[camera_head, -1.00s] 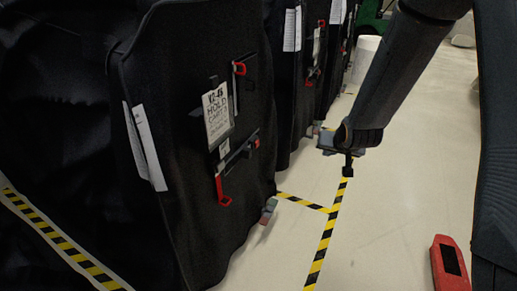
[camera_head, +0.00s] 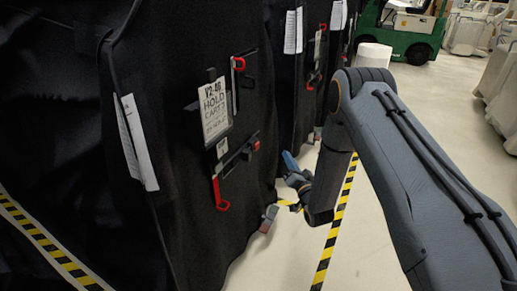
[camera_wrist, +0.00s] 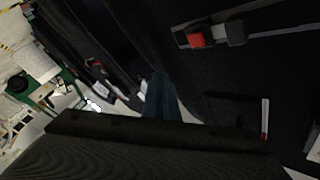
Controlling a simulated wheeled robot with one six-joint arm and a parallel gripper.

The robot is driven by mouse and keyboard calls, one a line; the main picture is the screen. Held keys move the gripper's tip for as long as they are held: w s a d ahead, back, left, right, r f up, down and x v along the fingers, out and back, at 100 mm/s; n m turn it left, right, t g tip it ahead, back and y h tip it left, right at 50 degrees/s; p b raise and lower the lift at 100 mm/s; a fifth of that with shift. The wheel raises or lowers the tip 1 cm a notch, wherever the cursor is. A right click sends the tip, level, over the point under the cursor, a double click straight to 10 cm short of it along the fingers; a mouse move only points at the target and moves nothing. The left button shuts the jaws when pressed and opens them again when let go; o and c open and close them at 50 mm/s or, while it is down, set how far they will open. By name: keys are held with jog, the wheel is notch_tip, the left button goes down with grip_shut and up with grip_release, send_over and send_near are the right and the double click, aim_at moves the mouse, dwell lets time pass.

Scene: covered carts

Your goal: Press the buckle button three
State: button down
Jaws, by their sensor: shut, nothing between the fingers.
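The near covered cart (camera_head: 170,120) is wrapped in black cloth. Its side carries a red hooked buckle part (camera_head: 239,65) at the top, a small red button (camera_head: 256,145) on a slanted dark strap, and a red loop (camera_head: 220,195) below. Which one is number three cannot be read. My gripper (camera_head: 289,160) is shut and empty, right of the strap and apart from it. In the wrist view, a red button (camera_wrist: 196,40) sits beside a dark buckle block (camera_wrist: 236,32) on a strap, and my blue-grey finger (camera_wrist: 160,96) shows at the middle.
A white hold tag (camera_head: 213,110) hangs between the buckles. More covered carts (camera_head: 300,75) stand behind. A grey-and-red foot (camera_head: 268,218) juts out at the cart's base. Yellow-black tape (camera_head: 330,240) marks the floor; open floor lies right. A green vehicle (camera_head: 400,42) is far back.

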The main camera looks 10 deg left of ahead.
jog(key=w+a+b, duration=0.2)
jog(key=w+a, duration=0.1)
jog(key=a, duration=0.5)
jog(key=shift+a, duration=0.15)
dwell(2.3)
jog(key=shift+w+a+b, duration=0.2)
jog(key=shift+a+b, duration=0.15)
jog(key=shift+a, duration=0.05)
jog(key=shift+w+a, duration=0.15)
jog(key=shift+a, duration=0.4)
dwell(1.0)
jog(key=shift+d, duration=0.1)
jog(key=shift+s+d, duration=0.35)
jog(key=shift+d, duration=0.45)
jog(key=shift+s+d+p, duration=0.3)
jog(key=shift+d, duration=0.5)
jog(key=shift+s+d+p, duration=0.25)
jog(key=shift+d+p, duration=0.1)
jog(key=shift+d, duration=0.45)
jog(key=shift+s+d+p, duration=0.3)
jog(key=shift+d, duration=0.5)
